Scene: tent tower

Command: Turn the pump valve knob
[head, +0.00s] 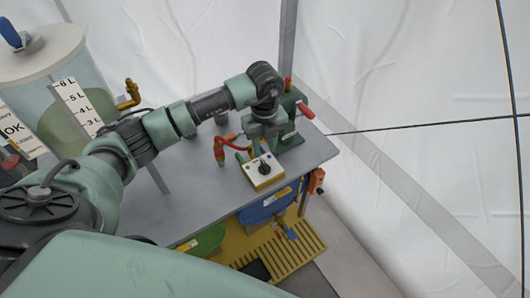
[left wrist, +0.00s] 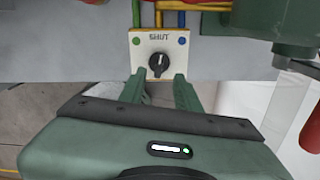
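The pump valve knob (left wrist: 158,63) is black and round, on a pale panel (left wrist: 141,50) with SHUT above it, a green dot at left and a blue dot at right. Its pointer is roughly upright, toward SHUT. In the head view, the knob (head: 264,169) is on a small white and yellow box (head: 270,181) at the table's front edge. My left gripper (left wrist: 160,76) is open, its two fingers apart just below and either side of the knob. I cannot tell whether they touch it. In the head view the left gripper (head: 257,149) is just behind the box. My right gripper is not in view.
A green pump (head: 292,142) with a red handle stands beside the box on the grey table (head: 188,208). Red and yellow pipes (head: 219,151) are left of it. A clear tank (head: 60,62) stands at far left. A blue bin (head: 262,212) sits below the table.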

